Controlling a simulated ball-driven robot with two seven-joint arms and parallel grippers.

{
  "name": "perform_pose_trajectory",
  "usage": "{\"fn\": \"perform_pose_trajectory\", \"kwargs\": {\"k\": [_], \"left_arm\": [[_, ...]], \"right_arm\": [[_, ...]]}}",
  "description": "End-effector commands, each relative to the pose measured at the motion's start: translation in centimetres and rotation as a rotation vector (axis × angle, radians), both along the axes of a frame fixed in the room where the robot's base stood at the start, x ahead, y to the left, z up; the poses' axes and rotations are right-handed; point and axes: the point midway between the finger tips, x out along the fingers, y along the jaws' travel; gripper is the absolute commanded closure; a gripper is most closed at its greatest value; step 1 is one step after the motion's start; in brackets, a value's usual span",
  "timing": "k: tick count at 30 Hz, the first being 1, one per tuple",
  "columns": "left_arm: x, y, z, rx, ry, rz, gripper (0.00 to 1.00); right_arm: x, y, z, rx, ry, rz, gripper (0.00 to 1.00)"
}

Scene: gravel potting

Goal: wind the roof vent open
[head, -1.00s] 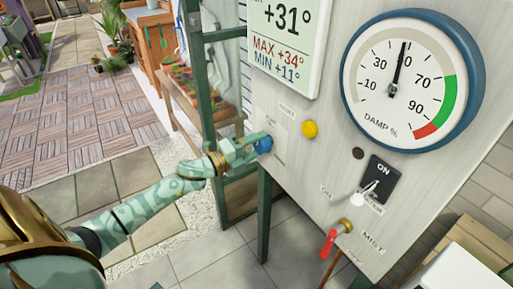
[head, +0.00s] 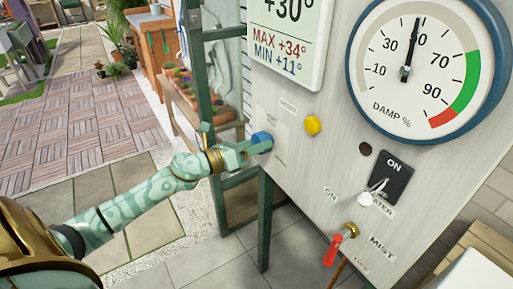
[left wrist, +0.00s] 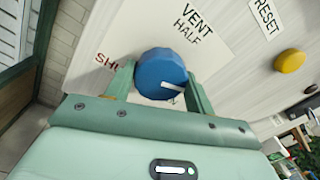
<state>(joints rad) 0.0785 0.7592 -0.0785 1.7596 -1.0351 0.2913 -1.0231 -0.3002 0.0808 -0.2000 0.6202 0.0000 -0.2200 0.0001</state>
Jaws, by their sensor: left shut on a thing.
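The round blue vent knob (head: 261,142) sits on the left part of the pale control panel (head: 330,180). My left gripper (head: 251,147) is shut on it. In the left wrist view, the knob (left wrist: 162,72) lies between the two green fingers of my left gripper (left wrist: 161,84). Its white pointer line faces right and slightly down there. The roof vent is not in view. My right gripper is not in view.
A yellow reset button (head: 312,125) is right of the knob. A black ON switch (head: 391,177), a red-handled tap (head: 333,249) and a damp gauge (head: 425,70) are further right. The display (head: 287,35) reads about +30°. A green frame post (head: 198,80) stands close left.

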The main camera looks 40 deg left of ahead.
Motion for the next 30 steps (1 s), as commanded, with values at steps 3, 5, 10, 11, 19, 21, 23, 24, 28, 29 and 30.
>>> {"fn": "perform_pose_trajectory", "kwargs": {"k": [3,5,10,11,19,21,23,24,28,29,30], "left_arm": [[-0.1,-0.1,-0.6,0.085,-0.026,-0.004,0.69],[-0.1,-0.1,-0.6,0.123,-0.043,-0.003,0.69],[-0.1,-0.1,-0.6,0.211,-0.078,-0.005,0.69],[-0.1,-0.1,-0.5,0.224,-0.084,-0.004,0.69],[-0.1,-0.1,-0.5,0.292,-0.112,-0.005,0.69],[-0.1,-0.1,-0.5,0.299,-0.115,-0.005,0.69],[-0.1,-0.1,-0.4,0.302,-0.117,-0.005,0.69],[-0.1,-0.1,-0.4,0.304,-0.117,-0.005,0.69],[-0.1,-0.1,-0.4,0.305,-0.118,-0.005,0.69],[-0.1,-0.1,-0.4,0.304,-0.117,-0.005,0.69],[-0.1,-0.1,-0.4,0.304,-0.117,-0.005,0.69]], "right_arm": [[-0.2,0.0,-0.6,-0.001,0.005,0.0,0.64],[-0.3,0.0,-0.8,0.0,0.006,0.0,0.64],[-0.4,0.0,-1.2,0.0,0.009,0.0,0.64],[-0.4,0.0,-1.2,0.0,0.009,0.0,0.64],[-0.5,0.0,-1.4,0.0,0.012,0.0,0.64],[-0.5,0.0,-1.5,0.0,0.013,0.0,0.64],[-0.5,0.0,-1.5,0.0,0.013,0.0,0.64],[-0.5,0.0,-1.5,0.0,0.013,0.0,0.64],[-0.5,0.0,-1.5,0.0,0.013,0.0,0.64],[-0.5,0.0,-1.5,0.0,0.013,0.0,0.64],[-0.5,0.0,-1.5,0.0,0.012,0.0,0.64]]}}
